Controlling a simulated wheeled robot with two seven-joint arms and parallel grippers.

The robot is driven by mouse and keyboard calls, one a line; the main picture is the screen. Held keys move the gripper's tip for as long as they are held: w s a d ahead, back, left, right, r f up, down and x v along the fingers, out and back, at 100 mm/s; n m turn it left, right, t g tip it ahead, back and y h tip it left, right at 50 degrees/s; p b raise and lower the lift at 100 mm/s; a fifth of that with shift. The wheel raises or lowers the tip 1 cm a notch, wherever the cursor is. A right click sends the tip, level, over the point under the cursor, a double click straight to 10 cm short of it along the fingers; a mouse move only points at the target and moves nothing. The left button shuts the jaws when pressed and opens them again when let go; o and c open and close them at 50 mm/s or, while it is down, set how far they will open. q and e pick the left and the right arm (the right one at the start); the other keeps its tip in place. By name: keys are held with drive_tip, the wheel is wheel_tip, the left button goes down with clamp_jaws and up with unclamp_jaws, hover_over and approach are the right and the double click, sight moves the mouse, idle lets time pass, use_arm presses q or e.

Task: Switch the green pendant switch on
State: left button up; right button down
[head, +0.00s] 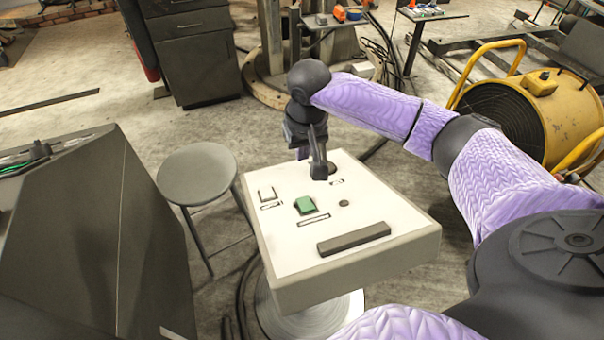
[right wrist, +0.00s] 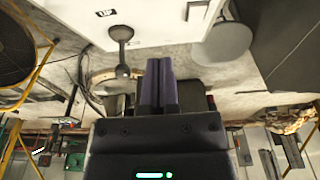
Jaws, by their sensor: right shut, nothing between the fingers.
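The green switch (head: 305,205) is a small green rocker on the white top of a control box (head: 284,252). A narrow label lies just in front of it. In the right wrist view the shut fingers (right wrist: 158,85) show in the middle, and the green switch is not visible there. My left gripper is not in view.
The box also bears a white switch (head: 267,194), a small dark button (head: 343,203) and a dark grey bar (head: 353,238). A dark knob (right wrist: 121,33) shows near the box edge. A grey stool (head: 198,172) stands left; a yellow fan (head: 520,105) stands right.

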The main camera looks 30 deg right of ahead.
sight(303, 198)
drive_tip(key=f+b, duration=0.1)
drive_tip(key=f, duration=0.3)
drive_tip(key=f+b, duration=0.1)
drive_tip(key=f, duration=0.3)
drive_tip(key=f+b, duration=0.1)
drive_tip(key=f, duration=0.2)
drive_tip(key=shift+w+d+f, duration=0.1)
drive_tip(key=shift+w+f, duration=0.2)
drive_tip(key=shift+f, duration=0.1)
drive_tip(key=shift+s+f, duration=0.25)
drive_tip(key=shift+f, duration=0.4)
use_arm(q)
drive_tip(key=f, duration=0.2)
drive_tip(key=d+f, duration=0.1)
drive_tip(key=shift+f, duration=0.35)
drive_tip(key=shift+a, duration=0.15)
use_arm(e)
drive_tip(key=shift+f, duration=0.2)
drive_tip(key=shift+r+p, duration=0.75)
drive_tip(key=shift+p, duration=0.1)
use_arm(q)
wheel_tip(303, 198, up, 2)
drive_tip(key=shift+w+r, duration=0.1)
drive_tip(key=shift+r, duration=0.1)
use_arm(e)
drive_tip(key=shift+r, duration=0.1)
